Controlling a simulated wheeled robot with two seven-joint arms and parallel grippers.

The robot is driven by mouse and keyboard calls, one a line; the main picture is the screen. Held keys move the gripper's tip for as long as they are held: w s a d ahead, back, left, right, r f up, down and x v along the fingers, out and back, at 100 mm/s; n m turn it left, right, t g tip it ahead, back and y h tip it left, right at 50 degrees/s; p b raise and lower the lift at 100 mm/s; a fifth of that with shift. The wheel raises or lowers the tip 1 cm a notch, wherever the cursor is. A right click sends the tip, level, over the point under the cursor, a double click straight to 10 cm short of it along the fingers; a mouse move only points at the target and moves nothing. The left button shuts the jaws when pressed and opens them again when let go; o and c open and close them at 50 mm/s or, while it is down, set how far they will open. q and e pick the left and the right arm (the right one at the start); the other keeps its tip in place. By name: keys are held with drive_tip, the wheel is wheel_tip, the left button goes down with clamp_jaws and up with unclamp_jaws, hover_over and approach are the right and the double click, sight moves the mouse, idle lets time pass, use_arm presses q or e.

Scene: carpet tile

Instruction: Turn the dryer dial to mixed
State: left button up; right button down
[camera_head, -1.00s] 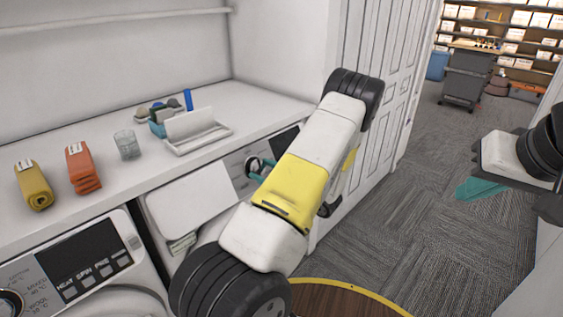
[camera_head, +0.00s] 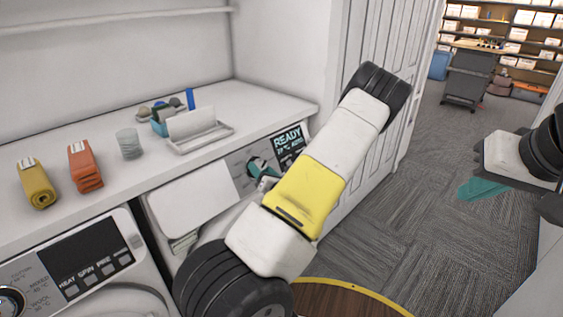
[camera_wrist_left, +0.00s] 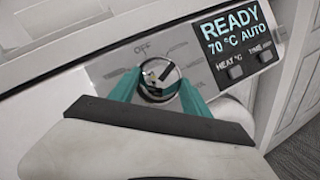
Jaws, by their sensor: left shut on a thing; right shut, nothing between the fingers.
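The dryer dial (camera_wrist_left: 158,76) is a round silver knob on the dryer's control panel (camera_wrist_left: 105,66); its top shows in the head view (camera_head: 254,161). The word OFF is printed above left of it; the other labels are blurred or partly hidden, and I cannot read "mixed". The lit display (camera_wrist_left: 235,35) reads READY, 70 °C AUTO. My left gripper (camera_wrist_left: 159,84) is shut on the dial, one teal finger on each side; it also shows in the head view (camera_head: 262,170). My right gripper (camera_head: 484,188) is shut and empty at the right, over the carpet.
A washer (camera_head: 75,268) stands left of the dryer. The counter (camera_head: 105,200) above holds yellow (camera_head: 37,184) and orange (camera_head: 85,166) folded cloths, a glass (camera_head: 129,143) and a white tray (camera_head: 203,137). A white paneled door (camera_head: 395,125) stands to the right. Carpet floor beyond is open.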

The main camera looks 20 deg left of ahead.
use_arm(q)
drive_tip(key=m+h, duration=0.1)
drive_tip(key=m, duration=0.1)
drive_tip(key=m+h, duration=0.1)
drive_tip(key=m, duration=0.2)
drive_tip(key=shift+s+a+r+m+h, duration=0.1)
drive_tip(key=shift+s+r+m+h, duration=0.05)
drive_tip(key=shift+m+h, duration=0.2)
drive_tip(key=shift+h, duration=0.25)
drive_tip(key=o, duration=1.4)
